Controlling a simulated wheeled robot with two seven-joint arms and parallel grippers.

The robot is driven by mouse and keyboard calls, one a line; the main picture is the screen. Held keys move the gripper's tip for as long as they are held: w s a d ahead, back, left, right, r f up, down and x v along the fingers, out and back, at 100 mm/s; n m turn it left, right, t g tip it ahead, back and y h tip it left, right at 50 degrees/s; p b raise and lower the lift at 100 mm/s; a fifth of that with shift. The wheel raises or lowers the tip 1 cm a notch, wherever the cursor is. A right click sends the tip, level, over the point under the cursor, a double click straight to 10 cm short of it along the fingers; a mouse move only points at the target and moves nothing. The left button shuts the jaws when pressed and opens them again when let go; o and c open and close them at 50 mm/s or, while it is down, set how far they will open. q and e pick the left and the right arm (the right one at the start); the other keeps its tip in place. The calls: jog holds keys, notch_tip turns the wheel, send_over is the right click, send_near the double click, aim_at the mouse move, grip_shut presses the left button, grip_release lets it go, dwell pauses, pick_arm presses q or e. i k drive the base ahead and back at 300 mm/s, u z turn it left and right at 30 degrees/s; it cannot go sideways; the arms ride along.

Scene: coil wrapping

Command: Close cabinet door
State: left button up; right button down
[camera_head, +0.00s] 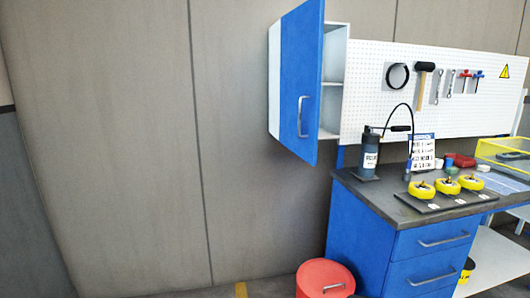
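The wall cabinet (333,75) is white inside with shelves. It hangs on the wall at the left end of the pegboard, above the workbench. Its blue door (297,70) stands open, swung out to the left side, so the shelves show to its right. A grey vertical bar handle (302,116) sits low on the door's blue face. Neither of my grippers is in view, and nothing touches the door.
A workbench (385,195) with blue drawers stands below, bearing a dark cylinder (367,153) with a hose and several yellow round items. A red bin (324,279) stands on the floor. The left side by the wall (130,150) is clear.

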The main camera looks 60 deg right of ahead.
aim_at(303, 29)
jog(key=z, duration=0.1)
jog(key=i, duration=0.65)
jog(key=z, duration=0.9)
jog(key=i, duration=0.4)
jog(key=z, duration=0.45)
